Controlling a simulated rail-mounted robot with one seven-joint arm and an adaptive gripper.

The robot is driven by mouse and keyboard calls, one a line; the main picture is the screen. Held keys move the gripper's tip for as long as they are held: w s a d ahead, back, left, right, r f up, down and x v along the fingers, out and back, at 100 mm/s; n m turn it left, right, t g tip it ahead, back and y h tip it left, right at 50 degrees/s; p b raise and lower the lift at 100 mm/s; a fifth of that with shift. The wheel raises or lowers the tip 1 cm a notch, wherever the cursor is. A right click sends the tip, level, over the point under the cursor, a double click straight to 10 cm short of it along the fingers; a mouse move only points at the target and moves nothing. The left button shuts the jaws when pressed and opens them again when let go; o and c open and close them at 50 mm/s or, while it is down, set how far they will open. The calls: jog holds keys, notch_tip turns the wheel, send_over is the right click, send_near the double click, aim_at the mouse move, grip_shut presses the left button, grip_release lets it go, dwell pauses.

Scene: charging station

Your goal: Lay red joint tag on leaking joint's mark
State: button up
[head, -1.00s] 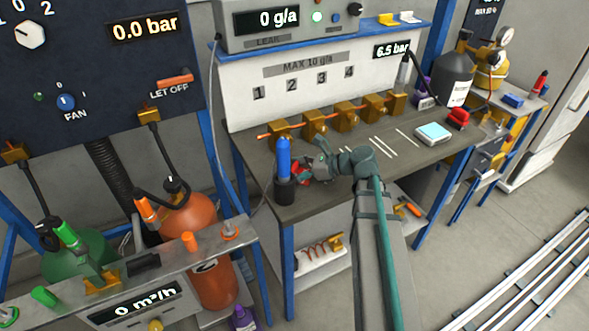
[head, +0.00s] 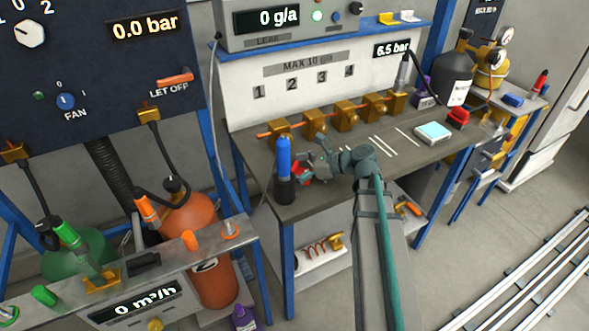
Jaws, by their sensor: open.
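My gripper (head: 312,167) is low over the left part of the grey bench, just right of a blue-topped dark holder. It is open. A small red thing (head: 302,169) shows at its fingertips, partly covered by them. It may be the red joint tag; I cannot tell whether the fingers touch it. Several brass joints (head: 345,116) sit on a copper pipe behind, below the numbers 1 to 4. My arm may hide other marks.
The blue-topped holder (head: 284,180) stands close to my gripper's left. A pale blue pad (head: 433,132) and a red block (head: 458,117) lie at the bench's right. A dark bottle (head: 456,80) stands behind them. The brass joints bound the bench's back.

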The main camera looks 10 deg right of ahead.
jog(key=v, duration=1.1)
jog(key=shift+s+d+r+b, duration=0.1)
jog(key=shift+s+d+b, duration=0.05)
jog(key=shift+d+b, duration=0.25)
